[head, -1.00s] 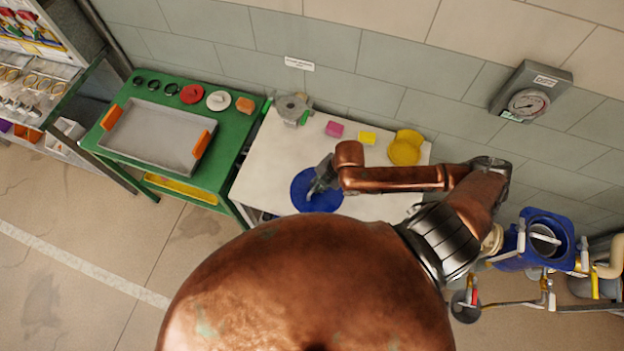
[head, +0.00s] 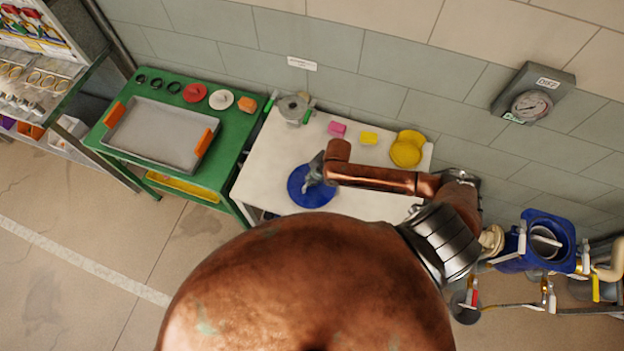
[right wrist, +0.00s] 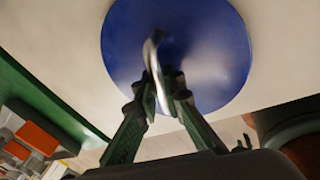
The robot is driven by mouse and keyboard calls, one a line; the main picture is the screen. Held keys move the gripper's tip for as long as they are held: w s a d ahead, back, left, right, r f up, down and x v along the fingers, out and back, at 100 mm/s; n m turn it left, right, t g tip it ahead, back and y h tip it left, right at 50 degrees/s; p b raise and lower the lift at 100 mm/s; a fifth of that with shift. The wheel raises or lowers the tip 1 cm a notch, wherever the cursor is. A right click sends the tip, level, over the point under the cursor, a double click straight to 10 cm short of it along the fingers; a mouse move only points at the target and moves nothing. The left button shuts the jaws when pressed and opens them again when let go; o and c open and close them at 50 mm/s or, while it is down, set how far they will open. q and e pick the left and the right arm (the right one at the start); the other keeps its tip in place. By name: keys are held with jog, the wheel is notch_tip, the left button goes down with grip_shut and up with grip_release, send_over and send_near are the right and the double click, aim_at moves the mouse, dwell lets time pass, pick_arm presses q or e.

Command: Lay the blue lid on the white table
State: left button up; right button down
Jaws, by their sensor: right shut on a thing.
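The blue lid (head: 312,193) is a round blue disc over the front left part of the white table (head: 270,152). It also shows in the right wrist view (right wrist: 205,45), with a metal loop handle (right wrist: 151,62) on it. My right gripper (head: 318,176) is above the lid and shut on its handle; its two fingers (right wrist: 160,98) close around the handle in the right wrist view. Whether the lid touches the table top I cannot tell. My left gripper is not in view.
A grey metal fitting (head: 292,108), a pink block (head: 337,129), a yellow block (head: 369,138) and yellow round pieces (head: 407,149) stand along the table's back. A green bench (head: 226,140) with a grey tray (head: 160,132) adjoins at left. Blue valve equipment (head: 548,242) stands at right.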

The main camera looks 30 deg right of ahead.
jog(key=c, duration=2)
grip_release()
jog(key=shift+c, duration=0.2)
jog(key=v, duration=1.2)
